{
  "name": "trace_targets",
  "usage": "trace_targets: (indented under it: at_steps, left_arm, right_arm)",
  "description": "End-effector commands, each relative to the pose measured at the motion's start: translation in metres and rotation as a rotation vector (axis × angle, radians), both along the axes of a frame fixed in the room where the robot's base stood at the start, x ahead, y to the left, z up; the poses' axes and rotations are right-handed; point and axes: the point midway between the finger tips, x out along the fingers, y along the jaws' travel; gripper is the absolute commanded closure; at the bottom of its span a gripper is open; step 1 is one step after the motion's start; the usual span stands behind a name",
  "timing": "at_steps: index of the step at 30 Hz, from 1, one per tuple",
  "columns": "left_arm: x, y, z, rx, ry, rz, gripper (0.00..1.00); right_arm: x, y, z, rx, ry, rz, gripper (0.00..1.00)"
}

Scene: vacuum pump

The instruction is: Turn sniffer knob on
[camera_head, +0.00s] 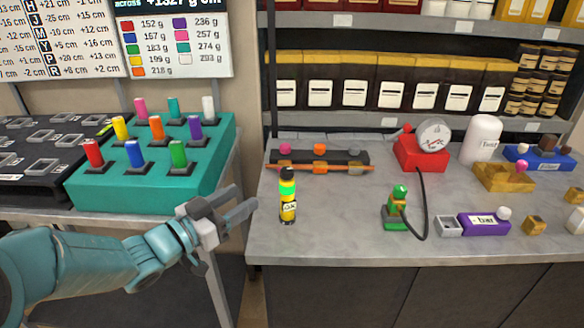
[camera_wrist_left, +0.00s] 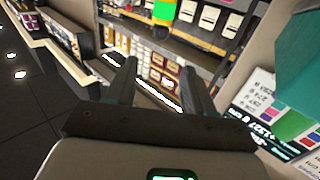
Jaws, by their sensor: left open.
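A small upright cylinder (camera_head: 288,196) stands near the front left of the grey bench, with a black top, a bright green band and a yellow labelled body. A yellow and green object, likely the same cylinder (camera_wrist_left: 163,12), shows at the top of the left wrist view. A green fitting (camera_head: 398,208) with a black hose stands to its right. No part is clearly marked as the sniffer knob, so I cannot tell which it is. My left gripper (camera_head: 242,204) is open and empty, left of the cylinder and apart from it. My right gripper is out of view.
The grey bench (camera_head: 335,228) is clear around the cylinder. Behind are an orange-and-black manifold (camera_head: 320,161) and a red gauge unit (camera_head: 420,152). A purple part (camera_head: 484,223) lies right. A teal box with coloured knobs (camera_head: 210,165) stands left, beyond a gap between benches.

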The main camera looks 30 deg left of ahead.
Motion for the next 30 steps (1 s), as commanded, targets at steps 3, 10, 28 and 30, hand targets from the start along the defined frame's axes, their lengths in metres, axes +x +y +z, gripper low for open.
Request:
trace_targets:
  at_steps: [3, 10, 28, 30]
  left_arm:
    - [0.02, -0.005, 0.0, -0.003, -0.001, -0.005, 0.47]
    - [0.074, -0.013, 0.0, -0.002, 0.0, -0.005, 0.47]
    - [0.151, -0.024, 0.0, -0.001, 0.0, 0.001, 0.47]
    - [0.151, -0.024, 0.0, -0.001, 0.0, 0.001, 0.47]
  right_arm:
    - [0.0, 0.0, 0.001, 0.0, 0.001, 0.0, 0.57]
    - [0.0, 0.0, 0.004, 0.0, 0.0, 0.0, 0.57]
    - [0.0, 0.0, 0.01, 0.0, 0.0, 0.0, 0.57]
    - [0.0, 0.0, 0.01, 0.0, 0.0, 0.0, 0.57]
